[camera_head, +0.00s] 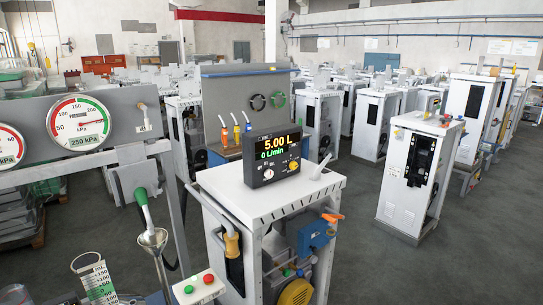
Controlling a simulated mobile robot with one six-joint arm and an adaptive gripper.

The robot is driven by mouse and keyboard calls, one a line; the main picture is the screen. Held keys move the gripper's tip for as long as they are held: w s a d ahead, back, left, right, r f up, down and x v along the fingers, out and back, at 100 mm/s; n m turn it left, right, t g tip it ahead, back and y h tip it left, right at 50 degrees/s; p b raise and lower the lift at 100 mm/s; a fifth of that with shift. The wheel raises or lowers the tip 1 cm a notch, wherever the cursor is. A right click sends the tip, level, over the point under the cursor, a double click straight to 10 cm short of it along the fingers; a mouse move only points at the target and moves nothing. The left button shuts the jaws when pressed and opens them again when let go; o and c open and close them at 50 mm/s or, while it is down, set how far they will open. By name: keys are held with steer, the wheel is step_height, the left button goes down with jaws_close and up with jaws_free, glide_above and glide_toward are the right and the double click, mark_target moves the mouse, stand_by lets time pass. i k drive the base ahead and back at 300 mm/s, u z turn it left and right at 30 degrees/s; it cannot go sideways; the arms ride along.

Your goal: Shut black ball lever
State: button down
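I cannot pick out a black ball lever for certain in the head view. The nearest dispenser frame (270,205) is a white cabinet with an open front. Inside it are a blue box (312,238) with an orange handle (332,217) on top, small green and red parts, and a yellow round part (295,293) low down. These parts are small and partly shaded. A short pale lever (322,165) stands tilted on the cabinet's top. My gripper is not in view.
A display reading 5.00 L (272,158) sits on the cabinet top. More dispenser frames (412,175) stand behind. Grey floor (400,275) is clear at right.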

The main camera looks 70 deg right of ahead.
mark_target(162, 179)
steer(key=z, duration=2.45)
